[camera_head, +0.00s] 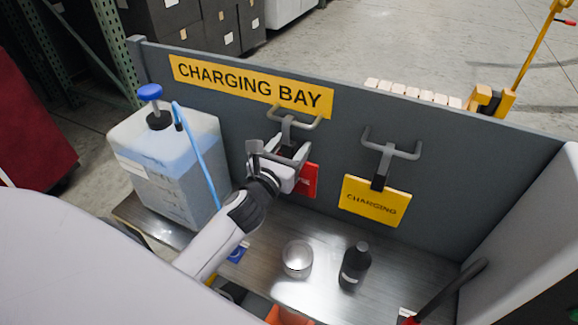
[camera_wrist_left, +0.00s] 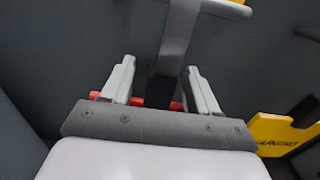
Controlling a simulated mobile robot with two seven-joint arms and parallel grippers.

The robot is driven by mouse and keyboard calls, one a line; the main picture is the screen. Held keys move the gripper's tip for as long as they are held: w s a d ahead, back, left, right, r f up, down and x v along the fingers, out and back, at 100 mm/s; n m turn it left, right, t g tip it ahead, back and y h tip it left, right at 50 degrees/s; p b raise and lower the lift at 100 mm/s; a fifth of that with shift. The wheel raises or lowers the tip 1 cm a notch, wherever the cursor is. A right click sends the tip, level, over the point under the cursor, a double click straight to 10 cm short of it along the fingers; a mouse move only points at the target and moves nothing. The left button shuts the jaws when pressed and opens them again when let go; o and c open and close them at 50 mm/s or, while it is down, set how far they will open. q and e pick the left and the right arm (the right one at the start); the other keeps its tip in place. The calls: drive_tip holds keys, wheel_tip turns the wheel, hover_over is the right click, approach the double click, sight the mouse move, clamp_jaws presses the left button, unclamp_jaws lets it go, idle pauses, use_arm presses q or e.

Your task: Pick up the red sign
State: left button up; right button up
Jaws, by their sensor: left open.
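The red sign (camera_head: 308,181) hangs on the grey panel below the left hook (camera_head: 297,118), mostly hidden behind my left gripper (camera_head: 280,152). Only its right part shows in the head view. In the left wrist view, small red pieces of the sign (camera_wrist_left: 137,102) show beside and between the fingers. My left gripper (camera_wrist_left: 162,72) is open, with one finger on each side of the sign's dark strap (camera_wrist_left: 165,88). Whether a finger touches it, I cannot tell. My right gripper is not in view.
A yellow "CHARGING" sign (camera_head: 375,202) hangs from the right hook (camera_head: 391,143). A jug with a blue cap (camera_head: 170,165) stands left of my left arm. A round metal tin (camera_head: 297,259) and a black bottle (camera_head: 355,266) stand on the metal shelf (camera_head: 415,260) below.

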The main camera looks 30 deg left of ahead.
use_arm(q)
drive_tip(key=shift+c, duration=0.3)
drive_tip(key=c, duration=1)
clamp_jaws()
